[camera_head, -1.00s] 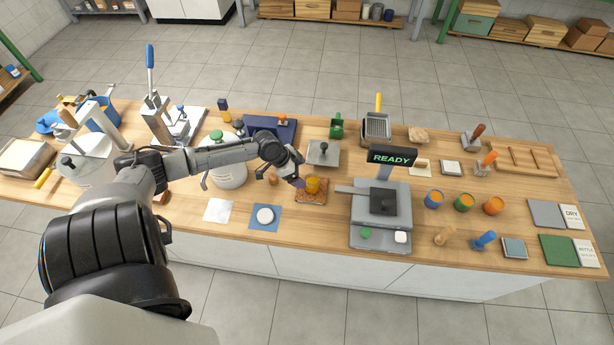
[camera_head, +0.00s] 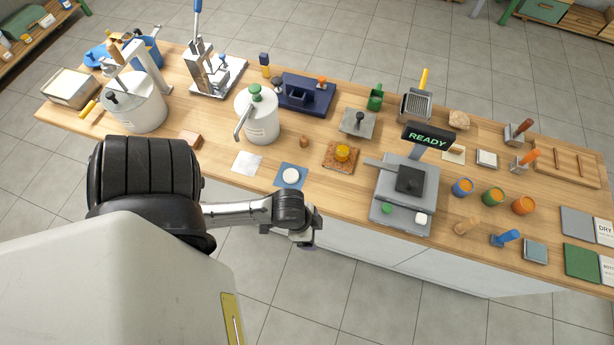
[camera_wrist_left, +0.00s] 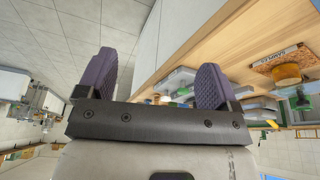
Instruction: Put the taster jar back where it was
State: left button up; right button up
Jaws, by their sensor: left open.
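The taster jar (camera_head: 343,153), a small amber-yellow jar, stands on the brown cork mat (camera_head: 331,164) near the middle of the table. The jar (camera_wrist_left: 286,73) also shows on its labelled mat (camera_wrist_left: 265,66) at the right of the left wrist view. My left gripper (camera_head: 306,240) is off the front edge of the table, apart from the jar. In the left wrist view its two purple fingers (camera_wrist_left: 158,80) stand wide apart with nothing between them. My right gripper is not in view.
The grey scale (camera_head: 404,190) with a READY display stands right of the mat. A blue mat with a white disc (camera_head: 291,175) and a white pot (camera_head: 258,122) are to its left. Several colored cups (camera_head: 493,196) stand farther right. Floor lies clear before the table.

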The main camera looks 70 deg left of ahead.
pick_arm(q)
jog(key=d+r, duration=0.1)
jog(key=s+d+r+n, duration=0.1)
jog(key=r, duration=0.1)
jog(key=s+d+r+n+y, duration=0.1)
jog(key=shift+r, duration=0.2)
notch_tip(320, 180, up, 20)
jog(key=p, duration=2)
jog(key=shift+r, duration=0.15)
